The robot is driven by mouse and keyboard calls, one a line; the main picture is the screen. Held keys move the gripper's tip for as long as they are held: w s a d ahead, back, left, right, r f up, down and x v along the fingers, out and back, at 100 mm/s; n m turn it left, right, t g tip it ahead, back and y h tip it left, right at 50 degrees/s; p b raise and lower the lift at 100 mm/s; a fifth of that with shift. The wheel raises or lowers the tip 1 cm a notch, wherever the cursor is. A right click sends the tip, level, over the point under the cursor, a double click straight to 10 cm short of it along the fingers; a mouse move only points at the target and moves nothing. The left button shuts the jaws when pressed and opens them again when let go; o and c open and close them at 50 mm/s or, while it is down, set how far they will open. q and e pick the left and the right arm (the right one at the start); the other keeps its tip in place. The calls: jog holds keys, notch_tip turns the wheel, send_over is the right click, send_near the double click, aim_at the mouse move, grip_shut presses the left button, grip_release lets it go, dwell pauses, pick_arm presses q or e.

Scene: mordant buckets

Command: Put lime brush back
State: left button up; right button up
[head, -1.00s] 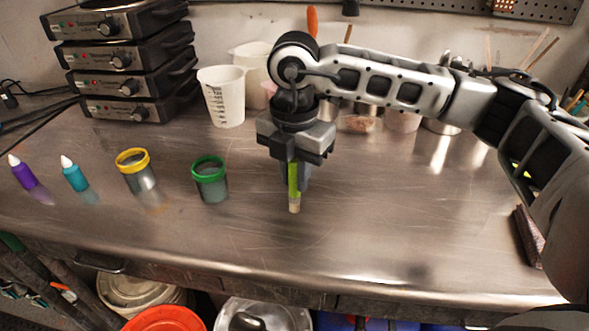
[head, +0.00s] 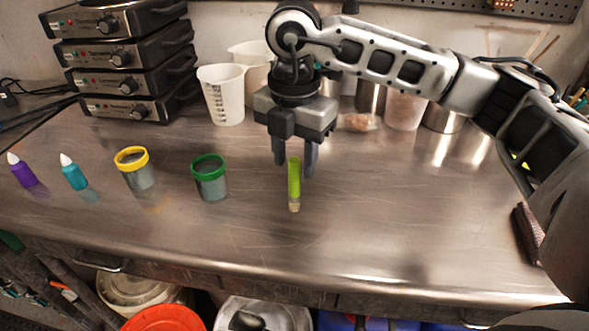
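The lime brush (head: 294,183) stands upright on the metal bench in the head view, its lime handle up and its pale tip down on the surface. My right gripper (head: 296,170) points straight down, open, with its two dark fingers apart. In the picture the fingertips lie on either side of the brush's upper end, and the brush shows in front of the gap between them. No finger visibly grips it. My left gripper is out of view.
A green-rimmed cup (head: 210,180) and a yellow-rimmed cup (head: 137,170) stand to the left, then a teal bottle (head: 74,175) and a purple bottle (head: 23,174). White beakers (head: 223,97) stand behind. The bench right of the brush is mostly clear.

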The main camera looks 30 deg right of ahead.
notch_tip(320, 180, up, 8)
jog(key=shift+f, duration=0.1)
jog(key=shift+r, duration=0.4)
